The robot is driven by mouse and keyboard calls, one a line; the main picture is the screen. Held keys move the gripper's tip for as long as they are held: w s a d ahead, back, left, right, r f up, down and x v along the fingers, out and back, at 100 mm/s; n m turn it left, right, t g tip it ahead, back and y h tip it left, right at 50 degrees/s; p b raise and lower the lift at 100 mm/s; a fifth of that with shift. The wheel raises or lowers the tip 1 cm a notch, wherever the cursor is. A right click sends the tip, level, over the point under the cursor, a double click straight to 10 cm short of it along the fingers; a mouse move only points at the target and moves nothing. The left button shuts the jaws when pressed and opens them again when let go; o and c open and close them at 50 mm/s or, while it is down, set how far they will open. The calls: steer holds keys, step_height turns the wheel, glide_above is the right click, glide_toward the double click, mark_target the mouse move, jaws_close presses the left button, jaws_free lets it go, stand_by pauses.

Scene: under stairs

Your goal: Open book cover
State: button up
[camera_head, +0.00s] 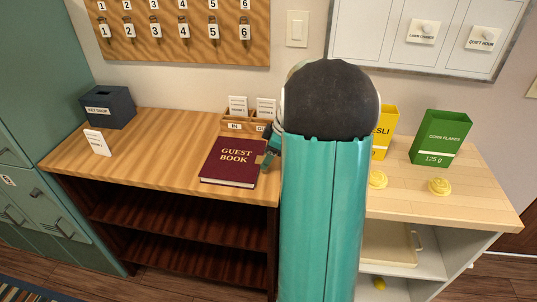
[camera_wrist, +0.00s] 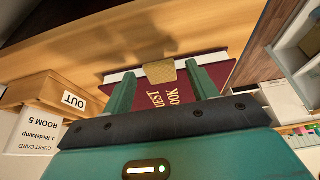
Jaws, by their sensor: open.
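The dark red guest book (camera_head: 230,161) lies closed and flat on the wooden desk top (camera_head: 165,150), with gold "GUEST BOOK" lettering. My gripper (camera_head: 269,160) is at the book's right edge, mostly hidden by my arm. In the wrist view, my gripper (camera_wrist: 161,85) is open, its two green fingers reaching over the book (camera_wrist: 175,92). A small gold-brown tab (camera_wrist: 160,70) at the cover's edge shows between the fingertips. White page edges show beside the tab. I cannot tell whether the fingers touch the cover or tab.
A wooden card box (camera_head: 245,125) with white cards stands behind the book. A dark ballot-type box (camera_head: 108,107) and a white card (camera_head: 97,142) are at the left. The desk left of the book is clear.

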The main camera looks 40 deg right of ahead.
jaws_close()
steer(key=shift+r, duration=0.15)
stand_by(0.4)
